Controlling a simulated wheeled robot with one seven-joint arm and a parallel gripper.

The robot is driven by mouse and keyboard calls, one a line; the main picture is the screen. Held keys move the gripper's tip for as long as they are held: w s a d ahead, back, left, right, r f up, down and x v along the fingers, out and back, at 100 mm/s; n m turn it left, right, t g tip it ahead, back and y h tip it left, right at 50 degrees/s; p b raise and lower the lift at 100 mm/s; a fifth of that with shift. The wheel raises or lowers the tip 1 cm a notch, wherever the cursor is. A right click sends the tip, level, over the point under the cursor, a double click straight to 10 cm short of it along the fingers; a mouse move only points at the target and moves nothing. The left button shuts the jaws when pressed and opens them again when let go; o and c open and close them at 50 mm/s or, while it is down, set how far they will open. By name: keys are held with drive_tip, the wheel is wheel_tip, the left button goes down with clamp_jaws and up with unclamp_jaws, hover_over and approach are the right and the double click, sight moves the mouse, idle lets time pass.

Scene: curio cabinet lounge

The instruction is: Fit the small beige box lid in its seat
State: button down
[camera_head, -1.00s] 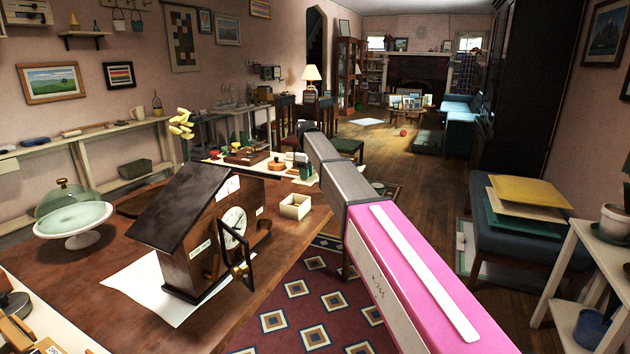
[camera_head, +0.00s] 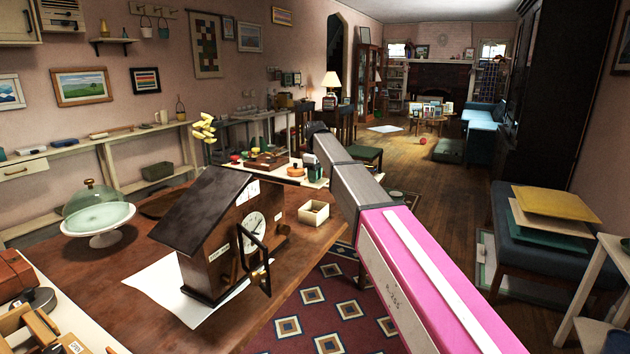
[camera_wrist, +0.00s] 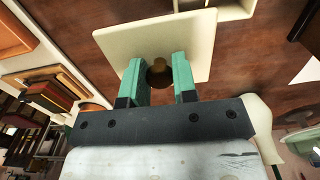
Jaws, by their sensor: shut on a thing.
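The small beige lid (camera_wrist: 196,45) is a flat square plate with a brown round knob (camera_wrist: 159,66), seen in the wrist view. My gripper (camera_wrist: 158,70) has its two green fingers shut on the knob, and the lid is held at the fingertips. A small open beige box (camera_head: 313,212) stands on the brown table to the right of the clock house in the head view. Part of a beige box rim (camera_wrist: 238,10) shows beyond the lid at the top of the wrist view. The gripper and lid are hidden in the head view.
A dark-roofed clock house (camera_head: 228,240) with an open clock door stands on white paper (camera_head: 165,290). A glass-domed cake stand (camera_head: 98,215) is at the left. A tray of small items (camera_head: 265,162) is at the table's back. Bare table lies around the box.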

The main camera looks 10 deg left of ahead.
drive_tip(key=s, duration=0.8)
drive_tip(key=shift+d+r, duration=0.25)
drive_tip(key=shift+d, duration=0.1)
drive_tip(key=shift+f, duration=0.1)
drive_tip(key=shift+f, duration=2.4)
drive_tip(key=shift+f, duration=0.8)
drive_tip(key=c, duration=0.8)
unclamp_jaws()
